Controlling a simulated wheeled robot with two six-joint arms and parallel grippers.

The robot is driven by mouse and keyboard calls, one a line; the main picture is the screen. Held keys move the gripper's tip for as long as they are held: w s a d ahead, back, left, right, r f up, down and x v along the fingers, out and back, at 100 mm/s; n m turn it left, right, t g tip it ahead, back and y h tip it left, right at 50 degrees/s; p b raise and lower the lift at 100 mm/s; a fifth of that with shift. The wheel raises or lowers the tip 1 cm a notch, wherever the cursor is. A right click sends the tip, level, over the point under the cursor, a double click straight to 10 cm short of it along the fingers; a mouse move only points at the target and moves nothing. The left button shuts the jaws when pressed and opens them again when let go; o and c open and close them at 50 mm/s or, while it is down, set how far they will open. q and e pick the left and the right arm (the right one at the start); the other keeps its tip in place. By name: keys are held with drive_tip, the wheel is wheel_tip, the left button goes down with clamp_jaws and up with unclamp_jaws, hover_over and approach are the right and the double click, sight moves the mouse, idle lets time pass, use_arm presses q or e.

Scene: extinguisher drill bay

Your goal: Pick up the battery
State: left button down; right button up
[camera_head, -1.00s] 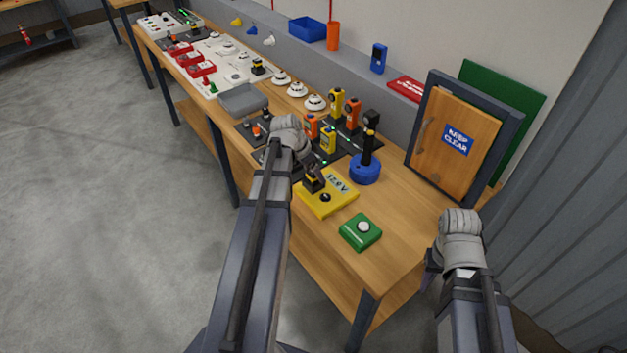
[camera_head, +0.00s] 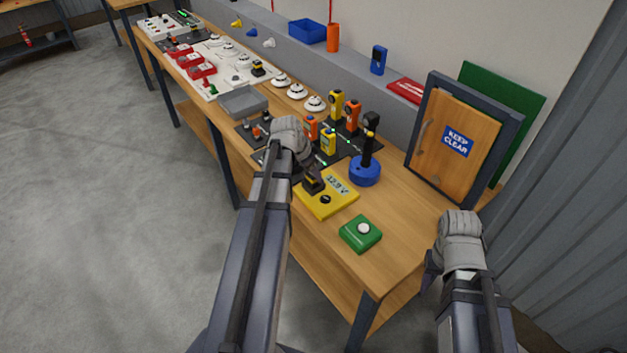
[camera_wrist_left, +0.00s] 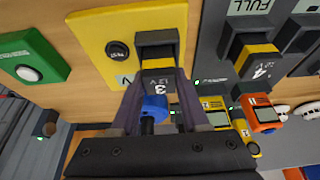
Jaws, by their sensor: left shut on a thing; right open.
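A black battery with a yellow band and the number 3 (camera_wrist_left: 157,52) sits at the yellow tester (camera_wrist_left: 98,28). My left gripper (camera_wrist_left: 158,77) is shut on this battery, one finger on each side. In the head view the battery (camera_head: 313,186) is partly hidden by my left gripper (camera_head: 311,177), and the yellow tester (camera_head: 328,207) shows a reading that looks like 12.9 V. I cannot tell whether the battery is still seated in the tester. My right gripper (camera_head: 431,272) is open, at the bench's right end, apart from these things.
A green block with a white button (camera_head: 360,233) lies in front of the tester. A blue round-based stand (camera_head: 365,170) is close behind it. Yellow and orange devices (camera_head: 328,141) stand beyond my left gripper. Battery 4 (camera_wrist_left: 258,62) sits in a dark charger.

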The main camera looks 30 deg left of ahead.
use_arm(q)
drive_tip(key=shift+r, duration=0.1)
use_arm(e)
drive_tip(key=shift+r, duration=0.1)
use_arm(q)
wheel_tip(320, 180, up, 10)
drive_tip(key=p, duration=1)
use_arm(e)
wheel_tip(320, 180, up, 10)
